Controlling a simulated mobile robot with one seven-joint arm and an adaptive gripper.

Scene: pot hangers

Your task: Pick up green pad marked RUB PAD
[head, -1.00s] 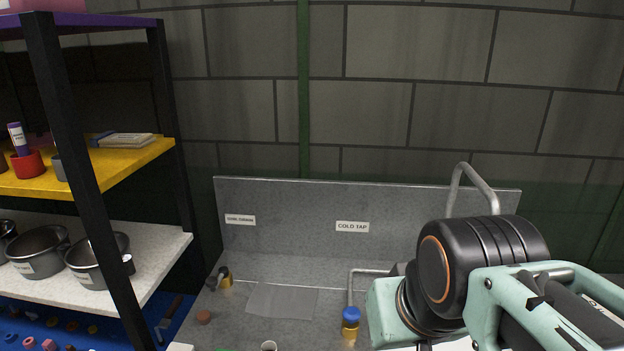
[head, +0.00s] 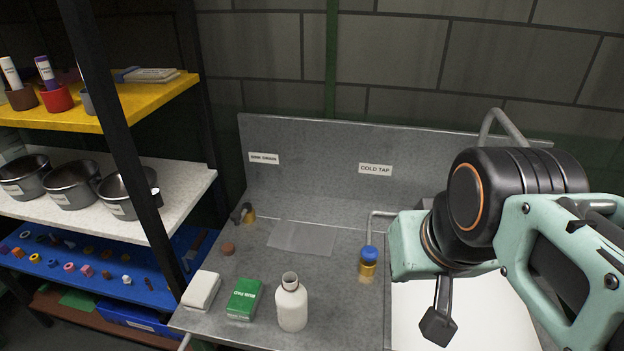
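The green pad (head: 244,299) with white lettering on its face lies on the grey counter near its front edge, in the lower middle of the head view. It sits between a white block on its left and a white bottle on its right. My gripper (head: 438,322) hangs over the white surface to the right of the pad, well apart from it. One dark finger pad shows below the arm; the rest of the gripper is hidden, so its opening cannot be judged.
A white block (head: 201,290) and a white open-necked bottle (head: 291,303) flank the pad closely. A blue-capped jar (head: 368,264) stands between the bottle and my arm. A clear flat sheet (head: 302,238) lies behind. A shelf post (head: 118,130) rises at left.

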